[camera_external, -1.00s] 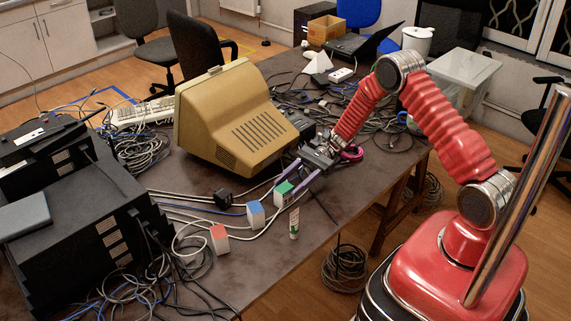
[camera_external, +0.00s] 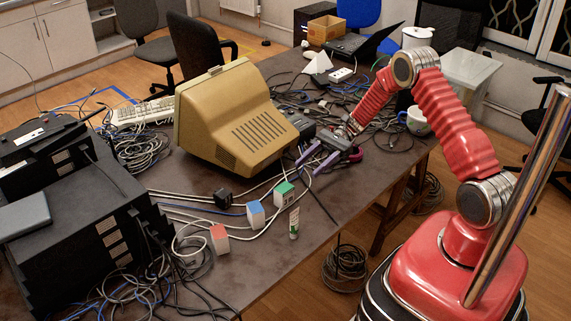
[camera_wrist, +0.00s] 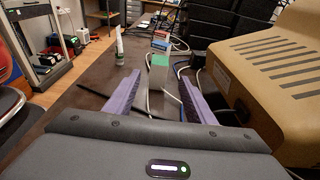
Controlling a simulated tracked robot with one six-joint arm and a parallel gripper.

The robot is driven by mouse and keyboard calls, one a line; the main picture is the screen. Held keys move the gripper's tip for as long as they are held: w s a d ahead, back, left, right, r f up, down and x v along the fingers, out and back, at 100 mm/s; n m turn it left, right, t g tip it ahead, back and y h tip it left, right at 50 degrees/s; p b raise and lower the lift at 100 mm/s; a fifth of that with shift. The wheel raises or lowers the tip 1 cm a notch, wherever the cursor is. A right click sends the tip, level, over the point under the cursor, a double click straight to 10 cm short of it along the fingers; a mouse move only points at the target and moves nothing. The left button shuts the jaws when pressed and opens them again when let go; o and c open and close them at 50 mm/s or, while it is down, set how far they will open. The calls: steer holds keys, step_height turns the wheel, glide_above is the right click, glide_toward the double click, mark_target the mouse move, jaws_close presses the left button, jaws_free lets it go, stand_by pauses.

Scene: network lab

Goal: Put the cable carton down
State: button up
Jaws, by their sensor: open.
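A small white carton with a green top (camera_external: 284,194) stands upright on the dark table, beside white cables. In the wrist view the green-topped carton (camera_wrist: 159,72) is straight ahead, just beyond the fingertips. My gripper (camera_external: 306,168) is open and low over the table, its purple fingers pointing at this carton with a gap between. In the wrist view my gripper (camera_wrist: 160,80) holds nothing. A blue-topped carton (camera_external: 256,215) and a red-topped carton (camera_external: 219,239) stand in a row further left. Which of them is the cable carton cannot be told.
A beige monitor (camera_external: 240,120) stands close behind the cartons. A small white bottle (camera_external: 294,222) is near the table's front edge, beside the green-topped carton. Black equipment (camera_external: 80,220) and tangled cables fill the left. A white mug (camera_external: 417,121) stands behind my arm.

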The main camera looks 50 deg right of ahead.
steer(key=shift+d+r, duration=0.2)
steer(key=shift+d, duration=0.85)
steer(key=s+a+r+n+g+h, duration=0.2)
steer(key=s+a+r+n+h, duration=0.2)
steer(key=s+r+n+h, duration=0.7)
steer(key=s+d+r+n+t+h, duration=0.2)
steer(key=s+r+n+t, duration=0.1)
steer(key=s+r, duration=0.3)
steer(key=s+d+r+n+t+h, duration=0.2)
steer(key=s+d+r+n+t, duration=0.1)
steer(key=s+r, duration=0.4)
steer(key=s+n+t, duration=0.1)
steer(key=s, duration=0.2)
steer(key=shift+s+t+h, duration=0.15)
steer(key=shift+t+h, duration=0.15)
steer(key=shift+h, duration=0.1)
steer(key=shift+r, duration=0.1)
